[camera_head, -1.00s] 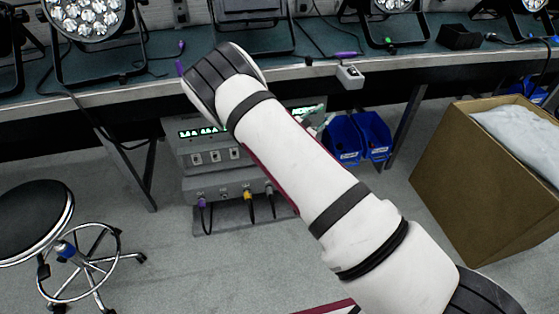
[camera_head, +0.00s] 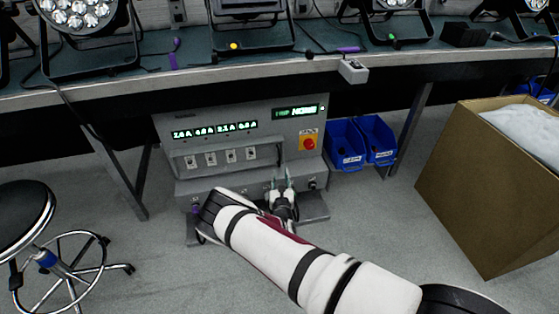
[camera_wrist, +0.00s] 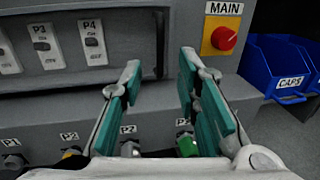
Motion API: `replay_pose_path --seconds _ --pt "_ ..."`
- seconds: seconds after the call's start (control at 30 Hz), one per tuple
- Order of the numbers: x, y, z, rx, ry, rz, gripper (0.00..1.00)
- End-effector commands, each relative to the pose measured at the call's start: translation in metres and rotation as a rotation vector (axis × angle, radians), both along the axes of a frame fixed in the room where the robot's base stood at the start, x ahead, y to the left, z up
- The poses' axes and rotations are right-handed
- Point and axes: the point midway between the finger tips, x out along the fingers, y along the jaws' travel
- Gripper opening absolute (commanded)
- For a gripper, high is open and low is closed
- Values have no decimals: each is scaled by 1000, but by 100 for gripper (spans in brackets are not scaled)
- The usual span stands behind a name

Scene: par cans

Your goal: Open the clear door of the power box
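The grey power box (camera_head: 265,112) stands under the bench, with lit displays, a row of switches and a red MAIN knob (camera_head: 309,143) on a yellow plate. The clear door (camera_head: 218,155) lies over the switch row; its pane is hard to make out, and it looks shut. My gripper (camera_head: 283,186) is in front of the box's lower right part, below and right of the switches. In the wrist view, its teal-padded fingers (camera_wrist: 160,78) are apart with nothing between them. They point at the box face just right of switch P4 (camera_wrist: 93,42), below left of the MAIN knob.
Sockets with plugs, including a green one (camera_wrist: 187,145), line the box's lower ledge. Two blue bins (camera_head: 362,143) stand right of the box. A cardboard box (camera_head: 490,190) is further right, and a stool (camera_head: 25,215) is at left. The bench edge (camera_head: 110,95) overhangs the power box.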

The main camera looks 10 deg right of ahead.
Motion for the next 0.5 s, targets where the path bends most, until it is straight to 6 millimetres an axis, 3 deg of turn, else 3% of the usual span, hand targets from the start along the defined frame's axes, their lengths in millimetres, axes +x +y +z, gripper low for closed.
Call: replay_pose_path --seconds 0.3,0.5 --pt "62 -13 -2 2 -5 -3 30" --pt "92 -19 -2 1 -3 -2 30"
